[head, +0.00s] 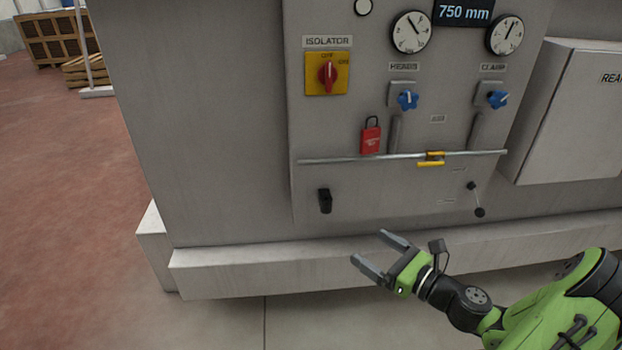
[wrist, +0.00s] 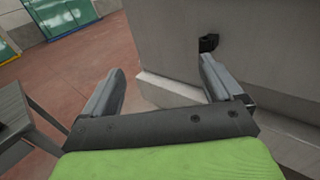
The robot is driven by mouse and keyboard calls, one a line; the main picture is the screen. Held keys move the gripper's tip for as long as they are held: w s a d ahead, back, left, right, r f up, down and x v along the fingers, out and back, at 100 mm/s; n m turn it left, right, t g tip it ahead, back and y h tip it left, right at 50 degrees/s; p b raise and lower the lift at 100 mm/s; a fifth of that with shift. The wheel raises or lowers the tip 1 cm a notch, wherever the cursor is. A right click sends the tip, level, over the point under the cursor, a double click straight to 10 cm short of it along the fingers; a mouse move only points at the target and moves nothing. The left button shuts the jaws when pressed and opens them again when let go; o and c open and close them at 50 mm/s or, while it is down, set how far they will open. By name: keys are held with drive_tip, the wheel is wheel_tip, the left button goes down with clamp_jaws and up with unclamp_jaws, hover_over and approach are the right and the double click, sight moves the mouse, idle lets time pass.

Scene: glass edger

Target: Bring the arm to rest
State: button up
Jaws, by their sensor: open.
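My gripper (head: 376,254) is at the end of my green and black arm, in the lower right of the head view. Its two grey fingers are apart with nothing between them. It is in front of the machine's lower ledge, below the control panel (head: 270,215), and seems to touch nothing. In the wrist view the open fingers (wrist: 163,85) frame red floor and the corner of the machine's base.
The ledge (head: 240,273) juts out below.

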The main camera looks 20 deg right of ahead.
drive_tip(key=s+a+n+g+h, duration=0.1)
drive_tip(key=s+a+n+g, duration=0.2)
drive_tip(key=a+n+g, duration=0.45)
drive_tip(key=s+a+n+g+h, duration=0.1)
drive_tip(key=s+a+n+g, duration=0.25)
drive_tip(key=a+n, duration=0.65)
drive_tip(key=s+d+r+n+h, duration=0.2)
drive_tip(key=s+r+n+h, duration=0.3)
drive_tip(key=s+r+n, duration=0.4)
drive_tip(key=s+n, duration=0.3)
drive_tip(key=n, duration=0.1)
drive_tip(key=shift+s+d+t, duration=0.25)
drive_tip(key=shift+t, duration=0.05)
drive_tip(key=shift+n, duration=0.25)
